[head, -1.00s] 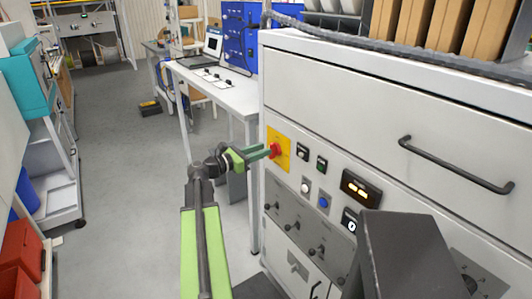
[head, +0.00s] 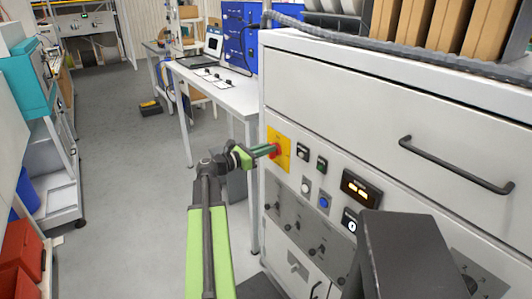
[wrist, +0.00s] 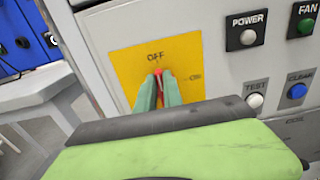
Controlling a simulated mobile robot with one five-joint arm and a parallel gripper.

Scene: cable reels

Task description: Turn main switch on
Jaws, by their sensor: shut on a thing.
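The main switch is a red knob (head: 275,151) on a yellow plate (head: 284,139) on the front of the light grey cabinet. In the wrist view the red knob (wrist: 160,75) shows between my fingers, below the word OFF; ON is marked to the right. The knob appears to point up toward OFF. My gripper (head: 268,150) is shut on the knob, and its green fingertips (wrist: 159,88) lie on either side of it. The fingers hide much of the knob.
Right of the plate are a POWER button (wrist: 247,37), a FAN button (wrist: 305,26), a white TEST button (wrist: 255,101) and a blue CLEAR button (wrist: 297,91). Small toggles sit below. A workbench (head: 226,95) stands left of the cabinet; the floor (head: 110,150) there is open.

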